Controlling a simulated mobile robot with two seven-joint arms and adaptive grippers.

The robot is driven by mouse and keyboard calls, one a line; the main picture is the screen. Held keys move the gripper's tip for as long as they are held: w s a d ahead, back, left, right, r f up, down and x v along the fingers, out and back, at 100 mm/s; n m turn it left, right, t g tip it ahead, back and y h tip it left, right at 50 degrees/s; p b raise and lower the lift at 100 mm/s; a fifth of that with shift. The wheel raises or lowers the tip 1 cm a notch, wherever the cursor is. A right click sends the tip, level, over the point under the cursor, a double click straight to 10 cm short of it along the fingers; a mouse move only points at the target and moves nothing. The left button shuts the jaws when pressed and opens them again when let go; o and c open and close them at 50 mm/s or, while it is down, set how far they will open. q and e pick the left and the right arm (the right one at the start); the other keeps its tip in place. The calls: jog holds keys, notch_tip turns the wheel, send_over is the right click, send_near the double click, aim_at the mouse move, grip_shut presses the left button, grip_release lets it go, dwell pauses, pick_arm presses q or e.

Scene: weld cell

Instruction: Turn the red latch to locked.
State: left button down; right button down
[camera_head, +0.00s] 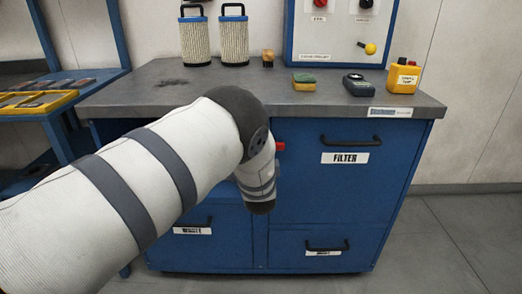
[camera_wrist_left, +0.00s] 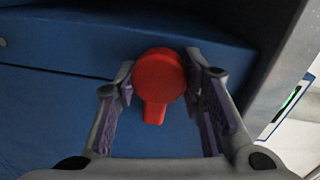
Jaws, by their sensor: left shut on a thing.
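The red latch (camera_wrist_left: 158,76) has a round head and a short tab. In the left wrist view it sits on a blue cabinet front, with the tab toward the bottom of the picture. My left gripper (camera_wrist_left: 161,82) is shut on it, one finger on each side of the round head. In the head view only a small red bit of the latch (camera_head: 280,146) shows beside my left arm, on the blue cabinet (camera_head: 300,190) left of the FILTER drawer's handle. My arm hides the gripper there. My right gripper is in neither view.
The grey worktop (camera_head: 240,100) overhangs the cabinet. A blue shelf (camera_head: 62,115) stands left; the floor at right is clear.

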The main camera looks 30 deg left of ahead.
pick_arm(q)
jog(key=c, duration=1)
grip_release()
jog(key=shift+c, duration=0.2)
jog(key=f+v, duration=0.1)
jog(key=v, duration=1.1)
jog(key=shift+r, duration=0.4)
jog(key=shift+s+f, duration=0.1)
jog(key=shift+s, duration=0.05)
